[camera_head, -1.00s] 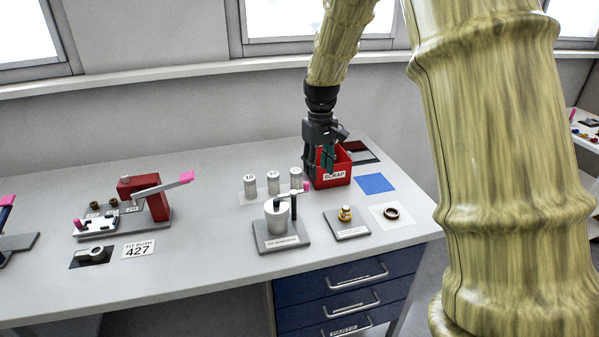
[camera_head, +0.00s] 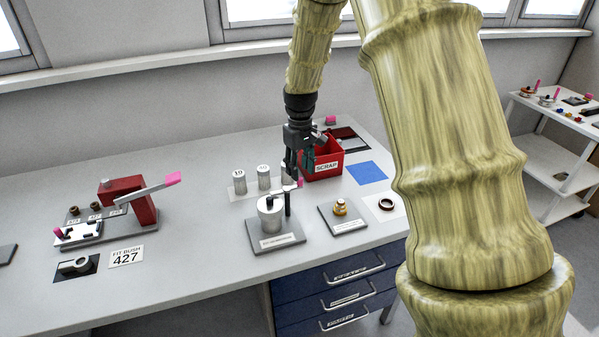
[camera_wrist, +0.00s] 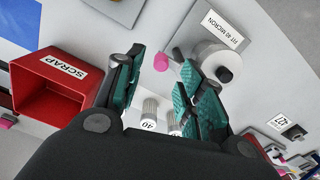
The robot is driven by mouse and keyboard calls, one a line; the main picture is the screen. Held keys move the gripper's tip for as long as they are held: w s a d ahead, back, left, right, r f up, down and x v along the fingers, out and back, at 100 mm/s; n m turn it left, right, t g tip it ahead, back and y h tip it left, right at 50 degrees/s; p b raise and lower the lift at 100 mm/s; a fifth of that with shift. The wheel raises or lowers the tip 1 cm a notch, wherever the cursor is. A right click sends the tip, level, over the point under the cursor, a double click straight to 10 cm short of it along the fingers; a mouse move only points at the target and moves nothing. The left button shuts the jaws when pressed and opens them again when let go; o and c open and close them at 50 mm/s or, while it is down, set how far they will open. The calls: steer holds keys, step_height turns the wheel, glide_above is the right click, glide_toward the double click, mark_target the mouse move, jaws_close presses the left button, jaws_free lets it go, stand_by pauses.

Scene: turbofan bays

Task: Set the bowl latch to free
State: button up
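The bowl (camera_head: 270,212) is a grey cylinder on a labelled grey plate, with a dark post beside it. Its latch appears to be the arm with a pink tip (camera_head: 300,183) at the bowl's upper right. In the wrist view the bowl (camera_wrist: 210,56) has a dark knob on top, and the pink tip (camera_wrist: 161,62) shows beyond the gap between my fingers. My gripper (camera_head: 299,168) points down just above and behind the latch; it also shows in the wrist view (camera_wrist: 158,88). Its teal-padded fingers are apart and empty. I cannot tell whether they touch the latch.
A red SCRAP bin (camera_head: 322,168) stands close to the right of my gripper. Several numbered canisters (camera_head: 264,178) stand behind the bowl. A plate with a brass fitting (camera_head: 340,208) and a dark ring (camera_head: 386,203) lie to the right. A red lever press (camera_head: 130,200) stands left.

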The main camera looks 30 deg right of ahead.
mark_target(300, 178)
steer(key=shift+f+p, duration=0.35)
steer(key=shift+f, duration=1.2)
steer(key=shift+s, duration=0.1)
jaws_close()
